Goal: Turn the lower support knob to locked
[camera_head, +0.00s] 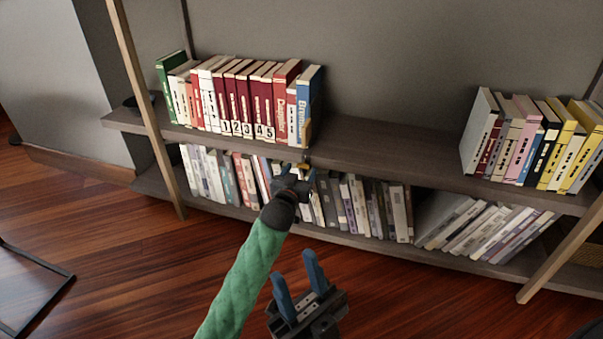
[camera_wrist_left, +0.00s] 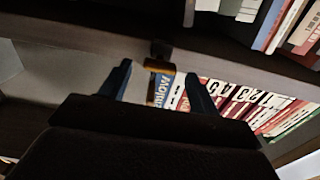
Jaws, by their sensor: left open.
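A small brass-coloured support (camera_head: 307,131) stands at the right end of the upper row of books. A small knob-like part (camera_head: 304,166) shows below it at the shelf's front edge, partly hidden by my left gripper. In the left wrist view a brass piece (camera_wrist_left: 160,66) with a dark block (camera_wrist_left: 161,48) appears between the fingers; I cannot tell the knob's setting. My left gripper (camera_head: 294,176) is open just in front of the shelf edge, and its spread fingers also show in the left wrist view (camera_wrist_left: 157,75). My right gripper (camera_head: 298,270) is open and empty, lower and nearer.
The upper shelf (camera_head: 390,150) is bare between the red and blue books (camera_head: 240,95) and the right-hand books (camera_head: 530,140). The lower shelf holds a row of books (camera_head: 350,205), some leaning. Slanted wooden posts (camera_head: 147,105) frame the shelves.

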